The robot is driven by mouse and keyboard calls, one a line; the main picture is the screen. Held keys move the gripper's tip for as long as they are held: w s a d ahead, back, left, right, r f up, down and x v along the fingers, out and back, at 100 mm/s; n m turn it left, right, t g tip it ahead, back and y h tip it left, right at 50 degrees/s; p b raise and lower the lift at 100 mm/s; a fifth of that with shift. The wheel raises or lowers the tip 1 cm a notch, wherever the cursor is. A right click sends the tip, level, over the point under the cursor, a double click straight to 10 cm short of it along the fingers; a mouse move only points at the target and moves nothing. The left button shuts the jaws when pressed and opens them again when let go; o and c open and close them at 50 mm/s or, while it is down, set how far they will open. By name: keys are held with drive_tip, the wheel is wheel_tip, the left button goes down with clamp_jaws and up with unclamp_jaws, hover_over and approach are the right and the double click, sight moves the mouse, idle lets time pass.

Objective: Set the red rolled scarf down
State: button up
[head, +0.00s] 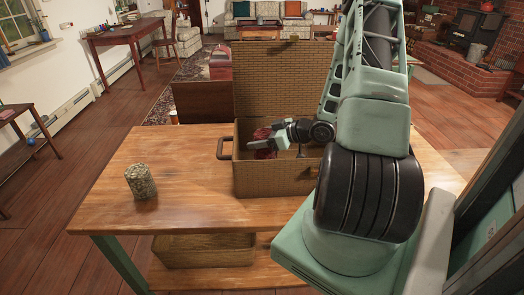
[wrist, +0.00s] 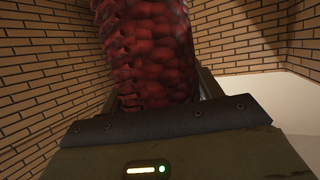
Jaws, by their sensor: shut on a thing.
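The red rolled scarf (wrist: 152,50) stands out beyond my gripper in the wrist view, with woven basket walls around it. In the head view the scarf (head: 263,146) shows as a dark red patch inside the open wicker basket (head: 275,178). My gripper (head: 276,138) reaches into the basket from the right and is shut on the scarf. The fingertips are mostly hidden. I cannot tell whether the scarf touches the basket floor.
The basket stands on a wooden table (head: 180,180) with its lid (head: 270,80) raised behind it. A speckled grey-green cylinder (head: 140,182) stands at the left of the table. A wicker container (head: 205,250) sits on the shelf below. The table's left half is mostly clear.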

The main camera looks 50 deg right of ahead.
drive_tip(key=shift+f, duration=2)
drive_tip(key=shift+f, duration=0.15)
drive_tip(key=o, duration=1.1)
drive_tip(key=shift+c, duration=0.2)
drive_tip(key=shift+r, duration=0.25)
drive_tip(key=v, duration=0.7)
drive_tip(key=shift+s, duration=0.25)
drive_tip(key=shift+d, duration=0.1)
